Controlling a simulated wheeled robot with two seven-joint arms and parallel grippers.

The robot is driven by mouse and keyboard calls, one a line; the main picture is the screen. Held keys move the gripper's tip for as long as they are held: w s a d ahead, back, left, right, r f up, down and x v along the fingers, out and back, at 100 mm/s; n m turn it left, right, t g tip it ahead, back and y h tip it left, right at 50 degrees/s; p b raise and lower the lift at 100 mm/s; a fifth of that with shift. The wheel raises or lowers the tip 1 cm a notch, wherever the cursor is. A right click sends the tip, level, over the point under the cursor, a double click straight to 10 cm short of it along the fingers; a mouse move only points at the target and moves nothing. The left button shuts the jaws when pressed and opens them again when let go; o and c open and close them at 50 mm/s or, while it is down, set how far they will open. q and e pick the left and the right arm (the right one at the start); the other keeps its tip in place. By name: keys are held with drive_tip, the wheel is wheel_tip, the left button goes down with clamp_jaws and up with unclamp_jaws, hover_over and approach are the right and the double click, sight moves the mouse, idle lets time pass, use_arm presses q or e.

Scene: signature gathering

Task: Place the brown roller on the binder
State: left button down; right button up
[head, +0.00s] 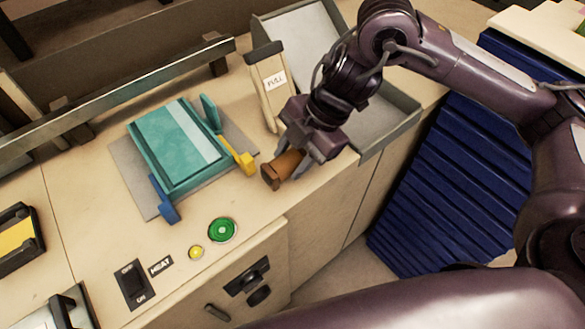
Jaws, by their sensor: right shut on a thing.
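The brown roller (281,170) is between the fingers of my right gripper (298,163), at the right part of the counter near its front edge. My right gripper is shut on it. I cannot tell whether the roller touches the counter. The binder (170,150), which I take to be the teal, book-like block with a pale stripe, lies on a grey plate (135,180) left of the gripper. A blue piece (163,200) and a yellow piece (243,161) sit at its corners. My left gripper is not in view.
A beige lever marked PULL (268,90) stands behind my right gripper. A grey metal tray (390,118) is to its right. A green button (222,230), a yellow button (196,252) and a HEAT switch (133,284) are at the front. A metal rail (130,85) runs behind the binder.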

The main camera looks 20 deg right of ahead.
sight(292, 170)
drive_tip(key=shift+f, duration=1.9)
drive_tip(key=shift+f, duration=0.1)
drive_tip(key=o, duration=0.7)
drive_tip(key=shift+f, duration=0.1)
drive_tip(key=shift+c, duration=0.2)
drive_tip(key=o, duration=0.4)
drive_tip(key=shift+o, duration=0.2)
